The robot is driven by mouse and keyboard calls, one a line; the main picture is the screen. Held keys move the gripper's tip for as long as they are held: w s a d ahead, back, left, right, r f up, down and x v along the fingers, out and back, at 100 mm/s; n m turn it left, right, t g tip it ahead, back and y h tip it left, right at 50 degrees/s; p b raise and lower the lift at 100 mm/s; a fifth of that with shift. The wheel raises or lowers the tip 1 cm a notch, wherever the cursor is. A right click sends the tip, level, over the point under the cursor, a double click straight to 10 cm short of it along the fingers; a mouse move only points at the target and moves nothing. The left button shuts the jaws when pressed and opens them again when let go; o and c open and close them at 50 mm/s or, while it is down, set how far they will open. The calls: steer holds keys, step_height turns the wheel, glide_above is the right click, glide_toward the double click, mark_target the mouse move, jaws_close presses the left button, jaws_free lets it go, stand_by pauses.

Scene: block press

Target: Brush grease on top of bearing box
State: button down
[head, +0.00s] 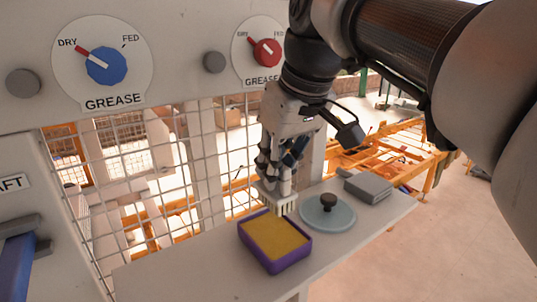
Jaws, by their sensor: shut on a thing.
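My gripper (276,172) points down over the shelf, shut on a brush (284,205) with pale bristles. Most of the brush's upper part is hidden by the fingers. The bristles hang at the back edge of a purple-rimmed tray (309,248) of yellow grease (275,235). I cannot tell whether they touch the grease. Two round dials marked GREASE are on the panel, one with a blue knob (106,67), one with a red knob (267,53). Both pointers lean toward DRY. I cannot make out a bearing box for sure.
A round blue-grey lid (341,221) with a black knob and a grey block (370,187) stand right of the tray on the pale shelf (190,272). The shelf's left part is clear. A wire mesh (160,165) stands behind. A blue handle (16,265) is at the left edge.

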mark_target(276, 189)
steer(key=shift+a+f+b, duration=0.1)
steer(key=shift+f+b, duration=2.7)
steer(key=shift+f, duration=0.1)
steer(key=shift+f, duration=0.6)
step_height(276, 189, up, 7)
steer(key=p, duration=0.6)
steer(key=shift+r, duration=0.15)
stand_by(0.3)
